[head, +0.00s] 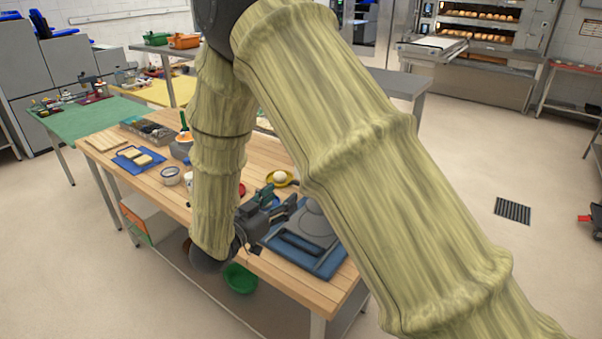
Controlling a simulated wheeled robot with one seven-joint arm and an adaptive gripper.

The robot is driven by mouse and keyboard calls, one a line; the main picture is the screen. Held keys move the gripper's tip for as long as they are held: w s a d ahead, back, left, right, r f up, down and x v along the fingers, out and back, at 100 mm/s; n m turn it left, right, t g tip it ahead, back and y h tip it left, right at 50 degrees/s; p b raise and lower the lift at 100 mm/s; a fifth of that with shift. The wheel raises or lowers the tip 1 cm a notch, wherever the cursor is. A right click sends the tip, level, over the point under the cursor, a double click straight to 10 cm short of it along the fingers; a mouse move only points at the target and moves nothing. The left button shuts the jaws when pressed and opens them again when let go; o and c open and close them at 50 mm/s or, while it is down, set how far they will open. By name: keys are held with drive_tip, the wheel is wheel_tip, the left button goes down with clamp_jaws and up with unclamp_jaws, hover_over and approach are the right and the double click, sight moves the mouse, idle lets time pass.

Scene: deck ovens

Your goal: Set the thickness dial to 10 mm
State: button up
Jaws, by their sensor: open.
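My gripper (279,207) is open at the end of my arm, low over the right part of the wooden table. Nothing shows between its fingers. A grey machine with a blue base (325,262) is right beside it, toward the table's front right corner. My arm covers part of this machine. I cannot make out a thickness dial or any scale marks; it is hidden or too small to tell. I cannot tell whether the gripper touches the machine.
The wooden table (290,287) also holds a yellow pan (291,181) with a pale round thing, a white bowl (170,175) and a blue mat (126,161) with pale slices. A green bowl (240,279) is below the front edge. Deck ovens (480,44) stand far off; the right floor is mostly clear.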

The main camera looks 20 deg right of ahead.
drive_tip(key=p+x, duration=0.4)
drive_tip(key=x, duration=0.6)
drive_tip(key=shift+d, duration=0.4)
drive_tip(key=shift+w+r, duration=0.1)
drive_tip(key=c, duration=1)
